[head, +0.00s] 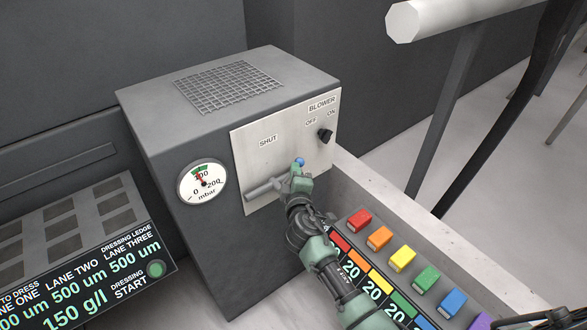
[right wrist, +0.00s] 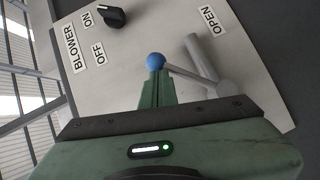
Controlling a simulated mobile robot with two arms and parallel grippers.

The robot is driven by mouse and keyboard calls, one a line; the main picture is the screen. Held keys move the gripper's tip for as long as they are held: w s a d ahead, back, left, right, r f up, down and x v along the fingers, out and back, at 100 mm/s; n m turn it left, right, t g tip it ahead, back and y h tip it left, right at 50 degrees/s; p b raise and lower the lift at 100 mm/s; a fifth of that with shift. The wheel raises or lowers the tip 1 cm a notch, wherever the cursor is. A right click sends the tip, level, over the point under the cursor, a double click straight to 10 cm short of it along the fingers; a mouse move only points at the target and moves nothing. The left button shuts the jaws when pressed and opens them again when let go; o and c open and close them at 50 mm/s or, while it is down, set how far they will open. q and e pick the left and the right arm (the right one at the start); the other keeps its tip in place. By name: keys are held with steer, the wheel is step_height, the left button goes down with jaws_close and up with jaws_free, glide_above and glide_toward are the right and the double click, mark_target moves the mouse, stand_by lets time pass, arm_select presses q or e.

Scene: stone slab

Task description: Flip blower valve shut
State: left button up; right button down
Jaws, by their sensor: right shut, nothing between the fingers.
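The blower valve's blue ball knob (head: 299,161) sits at the end of a thin grey lever on the pale front panel (head: 240,150) of the grey blower box. The right wrist view shows the knob (right wrist: 155,61) and the lever (right wrist: 190,76) running to a round grey pivot beside a grey pipe (right wrist: 197,55). My right gripper (head: 299,180) is shut and empty, with its tips right at the ball; I cannot tell whether they touch. The SHUT label (head: 268,141) shows in the head view and the OPEN label (right wrist: 208,20) in the wrist view. My left gripper is out of view.
A black OFF/ON switch (head: 325,135) is on the panel's right. A pressure gauge (head: 202,182) is on the box's left. A row of coloured blocks (head: 402,258) lies at lower right beside my right arm. A pale rail (head: 440,15) crosses the upper right.

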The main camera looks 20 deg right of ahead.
steer(key=w+d+f+m+g+y+p, duration=0.1)
steer(key=d+f+m+g+y+p, duration=0.1)
steer(key=d+f+m+p, duration=0.1)
steer(key=shift+w+d+f+m+p, duration=0.3)
steer(key=shift+d+f+p, duration=0.3)
steer(key=shift+p, duration=0.55)
steer(key=shift+s+f, duration=0.1)
steer(key=shift+f, duration=0.05)
